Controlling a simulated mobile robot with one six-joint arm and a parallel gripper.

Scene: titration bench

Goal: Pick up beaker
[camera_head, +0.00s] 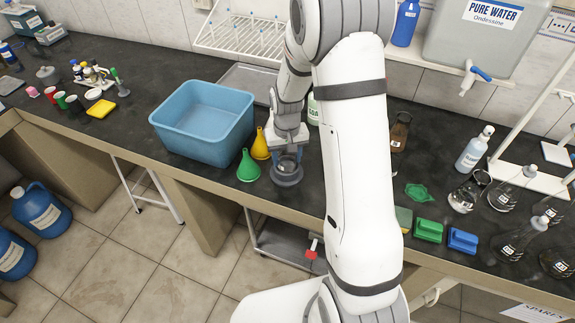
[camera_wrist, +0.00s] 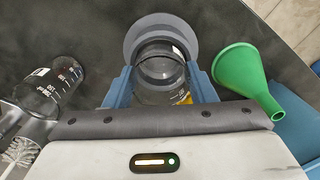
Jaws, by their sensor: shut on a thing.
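A clear glass beaker (camera_wrist: 162,78) with a yellow mark on it stands between the blue fingers of my gripper (camera_wrist: 160,88) in the wrist view. The fingers are shut on its sides. A round grey disc (camera_wrist: 138,38) shows around the beaker's far end. In the head view, my gripper (camera_head: 288,146) points down at the beaker (camera_head: 286,164) near the bench's front edge. The grey disc (camera_head: 286,180) shows below it there. I cannot tell whether the beaker touches the disc.
A green funnel (camera_head: 248,167) and a yellow funnel (camera_head: 261,144) stand just left of my gripper, beside a blue basin (camera_head: 204,119). Another marked glass vessel (camera_wrist: 58,85) is at the left of the wrist view. Flasks, a green block (camera_head: 428,230) and a blue block (camera_head: 462,240) are farther right.

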